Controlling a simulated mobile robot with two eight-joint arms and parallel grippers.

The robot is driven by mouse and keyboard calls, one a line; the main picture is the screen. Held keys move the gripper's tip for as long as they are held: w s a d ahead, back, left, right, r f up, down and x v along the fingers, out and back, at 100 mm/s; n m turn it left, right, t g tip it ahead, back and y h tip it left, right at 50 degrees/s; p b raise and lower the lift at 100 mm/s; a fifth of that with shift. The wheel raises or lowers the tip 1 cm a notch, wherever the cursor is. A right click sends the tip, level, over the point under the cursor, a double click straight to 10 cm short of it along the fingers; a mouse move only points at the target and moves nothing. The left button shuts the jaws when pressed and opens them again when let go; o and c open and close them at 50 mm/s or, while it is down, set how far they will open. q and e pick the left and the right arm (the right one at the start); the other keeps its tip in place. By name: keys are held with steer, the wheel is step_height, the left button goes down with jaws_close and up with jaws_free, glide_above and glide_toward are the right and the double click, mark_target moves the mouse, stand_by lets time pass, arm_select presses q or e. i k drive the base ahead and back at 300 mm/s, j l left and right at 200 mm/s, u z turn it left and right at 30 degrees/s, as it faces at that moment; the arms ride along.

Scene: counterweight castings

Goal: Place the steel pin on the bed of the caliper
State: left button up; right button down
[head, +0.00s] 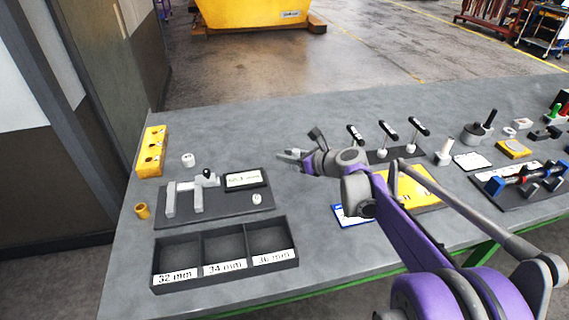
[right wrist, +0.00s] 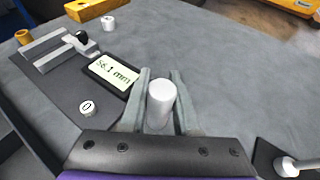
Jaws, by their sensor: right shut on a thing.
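The steel pin (right wrist: 162,98) is a pale grey cylinder between the two fingers of my right gripper (right wrist: 159,103) in the right wrist view. The gripper is shut on it. In the head view my right gripper (head: 287,155) is to the right of the caliper and above the table; I cannot make out the pin there. The caliper (head: 183,200) has light grey jaws on a dark base, with a gap between the jaws. It also shows at upper left in the right wrist view (right wrist: 60,50). Its display (right wrist: 112,73) reads 56.1 mm. My left gripper is out of view.
A dark tray (head: 226,268) with compartments labelled 32 mm, 34 mm and 36 mm stands in front of the caliper. A yellow block (head: 152,150), a white ring (head: 188,159) and a brass ring (head: 142,211) are near it. Black-handled tools (head: 386,130) stand to the right.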

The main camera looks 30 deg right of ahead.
mark_target(184, 205)
steer(key=k+l, duration=0.25)
steer(key=k, duration=0.25)
steer(key=k+l, duration=0.2)
steer(key=k, duration=0.25)
